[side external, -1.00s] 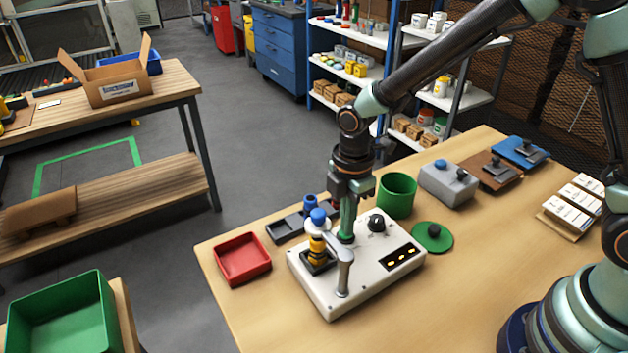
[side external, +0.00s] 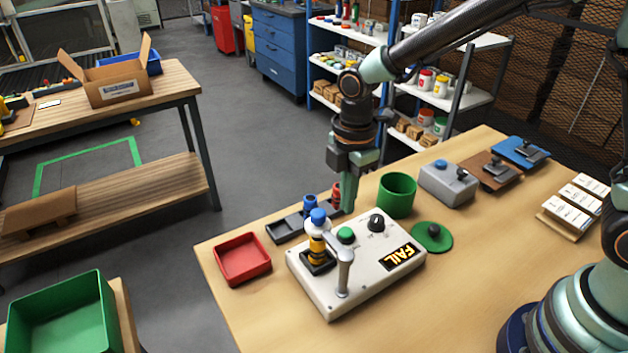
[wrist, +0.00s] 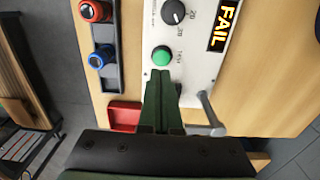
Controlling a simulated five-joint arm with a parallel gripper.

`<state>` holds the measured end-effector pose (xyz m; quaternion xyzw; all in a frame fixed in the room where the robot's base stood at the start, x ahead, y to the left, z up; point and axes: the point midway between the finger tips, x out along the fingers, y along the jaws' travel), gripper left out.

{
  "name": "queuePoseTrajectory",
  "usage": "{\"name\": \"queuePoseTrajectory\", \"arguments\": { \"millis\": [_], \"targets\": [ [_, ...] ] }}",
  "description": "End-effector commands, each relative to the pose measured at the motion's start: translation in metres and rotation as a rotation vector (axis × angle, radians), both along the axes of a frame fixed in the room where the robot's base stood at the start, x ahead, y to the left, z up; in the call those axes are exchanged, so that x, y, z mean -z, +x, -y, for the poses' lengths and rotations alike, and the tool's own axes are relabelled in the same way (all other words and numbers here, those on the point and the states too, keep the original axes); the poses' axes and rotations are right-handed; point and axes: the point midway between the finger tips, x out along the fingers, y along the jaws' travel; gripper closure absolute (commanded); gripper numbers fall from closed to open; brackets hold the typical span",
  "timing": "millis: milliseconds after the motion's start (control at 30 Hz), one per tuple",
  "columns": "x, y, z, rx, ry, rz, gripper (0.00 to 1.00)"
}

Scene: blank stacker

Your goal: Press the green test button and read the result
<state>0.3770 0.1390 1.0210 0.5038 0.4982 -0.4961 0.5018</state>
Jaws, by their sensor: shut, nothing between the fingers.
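The white test box (side external: 332,289) stands on the wooden table, and its display (side external: 398,257) reads FAIL in lit orange letters. The green test button (side external: 346,235) is in plain view on its top and also shows in the wrist view (wrist: 162,56). A black knob (side external: 376,222) sits beside it. A yellow and black part with a blue top (side external: 317,238) stands in the box's holder, next to a grey lever (side external: 344,268). My gripper (side external: 347,208) is shut and empty, raised above and behind the button, apart from it.
A red tray (side external: 243,259) lies left of the box. A dark tray (side external: 288,229) behind it holds a blue and a red part (side external: 336,193). A green bin (side external: 397,195), a green disc (side external: 432,237) and a grey box (side external: 448,184) stand to the right. The table front is clear.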

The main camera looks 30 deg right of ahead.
Motion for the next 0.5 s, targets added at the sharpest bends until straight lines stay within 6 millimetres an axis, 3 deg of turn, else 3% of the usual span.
{"name": "queuePoseTrajectory", "arguments": {
  "millis": [200, 500],
  "targets": [
    [-0.046, 0.002, -0.001, 0.0, 0.003, 0.008, 1.0],
    [-0.072, 0.001, -0.001, 0.0, 0.002, 0.004, 1.0]
  ]
}}
